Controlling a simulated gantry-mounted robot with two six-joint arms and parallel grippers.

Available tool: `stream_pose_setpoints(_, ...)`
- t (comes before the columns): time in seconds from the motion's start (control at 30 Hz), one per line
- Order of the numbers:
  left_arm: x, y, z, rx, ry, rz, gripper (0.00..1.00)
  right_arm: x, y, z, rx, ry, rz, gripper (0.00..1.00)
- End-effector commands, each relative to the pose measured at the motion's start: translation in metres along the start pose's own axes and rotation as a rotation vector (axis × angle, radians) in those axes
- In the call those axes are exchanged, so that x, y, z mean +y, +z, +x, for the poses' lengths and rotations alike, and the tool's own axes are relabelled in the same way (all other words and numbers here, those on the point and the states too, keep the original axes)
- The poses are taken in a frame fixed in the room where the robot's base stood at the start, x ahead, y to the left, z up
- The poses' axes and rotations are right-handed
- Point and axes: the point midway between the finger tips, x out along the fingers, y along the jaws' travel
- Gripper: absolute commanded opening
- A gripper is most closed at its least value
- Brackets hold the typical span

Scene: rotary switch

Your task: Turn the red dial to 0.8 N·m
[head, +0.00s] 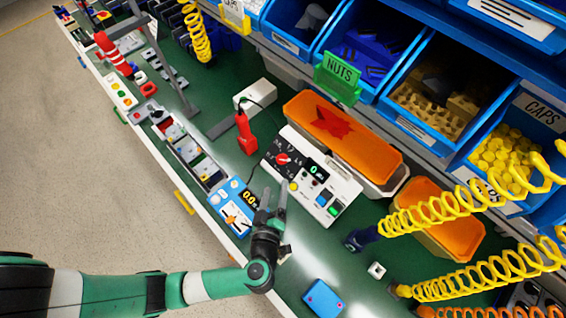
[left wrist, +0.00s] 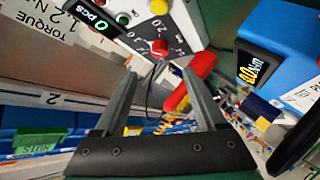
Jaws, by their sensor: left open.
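The red dial (head: 282,159) sits on a black scale plate at the left end of a white control box (head: 345,190). In the left wrist view the red dial (left wrist: 160,47) shows beyond the fingertips, between them. A blue meter (head: 235,206) with a lit display stands just left of my left gripper (head: 274,192). That gripper is open and empty, a little short of the dial and apart from it. Its two fingers (left wrist: 160,76) also show in the left wrist view. The dial's exact pointer setting is too small to read. My right gripper is not in view.
A red hand tool (head: 246,134) stands behind and left of the box. An orange-topped bin (head: 340,135) is behind it. Yellow coiled hoses (head: 450,208) hang at the right. A small blue box (head: 323,299) lies near the front. Green bench surface around the gripper is partly clear.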

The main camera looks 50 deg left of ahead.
Motion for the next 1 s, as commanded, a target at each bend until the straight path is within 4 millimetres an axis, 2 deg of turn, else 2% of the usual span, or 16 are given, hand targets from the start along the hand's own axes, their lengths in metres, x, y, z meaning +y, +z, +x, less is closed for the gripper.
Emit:
stream_pose_setpoints(0.3,-0.004,0.001,0.071,0.006,-0.003,-0.004,0.73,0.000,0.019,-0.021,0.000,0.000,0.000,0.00)
stream_pose_setpoints(0.4,-0.003,0.001,0.088,0.004,-0.002,-0.004,0.73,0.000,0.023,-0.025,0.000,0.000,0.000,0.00)
stream_pose_setpoints(0.6,0.000,0.000,0.104,0.002,0.000,-0.002,0.73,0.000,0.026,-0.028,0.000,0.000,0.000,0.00)
stream_pose_setpoints(0.83,0.000,-0.001,0.104,0.001,0.001,-0.002,0.73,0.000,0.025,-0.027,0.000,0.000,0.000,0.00)
stream_pose_setpoints(1.0,0.000,-0.001,0.104,0.002,0.001,-0.002,0.42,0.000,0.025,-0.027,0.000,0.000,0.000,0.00)
